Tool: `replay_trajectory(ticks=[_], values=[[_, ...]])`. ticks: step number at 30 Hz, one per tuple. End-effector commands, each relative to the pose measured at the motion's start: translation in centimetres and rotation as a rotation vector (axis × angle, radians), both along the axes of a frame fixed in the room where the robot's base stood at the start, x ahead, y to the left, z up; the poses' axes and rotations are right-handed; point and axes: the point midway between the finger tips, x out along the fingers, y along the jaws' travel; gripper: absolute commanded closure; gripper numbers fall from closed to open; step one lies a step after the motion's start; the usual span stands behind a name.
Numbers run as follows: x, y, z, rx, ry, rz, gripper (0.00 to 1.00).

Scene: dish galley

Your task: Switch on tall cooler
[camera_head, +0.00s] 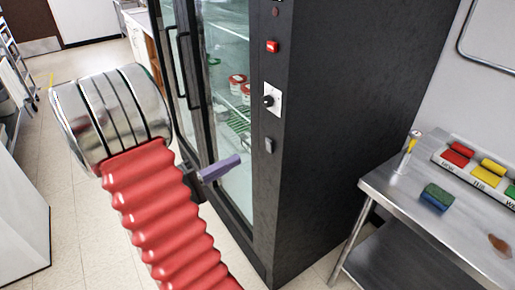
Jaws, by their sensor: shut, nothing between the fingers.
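The tall cooler (335,120) is a dark cabinet with glass doors, standing in the middle of the head view. Its narrow front panel carries a small dark red round piece (276,11), a red switch (272,46), a black rotary knob (268,100) on a white plate, and a small grey piece (269,145) below. I cannot tell whether any lamp is lit. My gripper (226,166), with purple fingers, shows past my red-sleeved arm. It is shut and empty, in front of the glass door, to the left of and lower than the knob. It appears apart from the panel.
A steel table (405,195) stands right of the cooler, with a green-and-blue sponge (437,196), a brown piece (499,245) and a white tray (448,158) of coloured items. Several containers show behind the glass. The tiled floor (85,215) at left is partly open.

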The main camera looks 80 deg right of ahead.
Motion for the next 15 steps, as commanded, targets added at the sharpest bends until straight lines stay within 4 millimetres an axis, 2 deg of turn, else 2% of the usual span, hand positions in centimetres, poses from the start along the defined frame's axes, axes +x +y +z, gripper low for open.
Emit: replay_trajectory(ticks=[15], values=[[-4.1, -4.6, 0.9, 0.0, -0.002, -0.004, 1.0]])
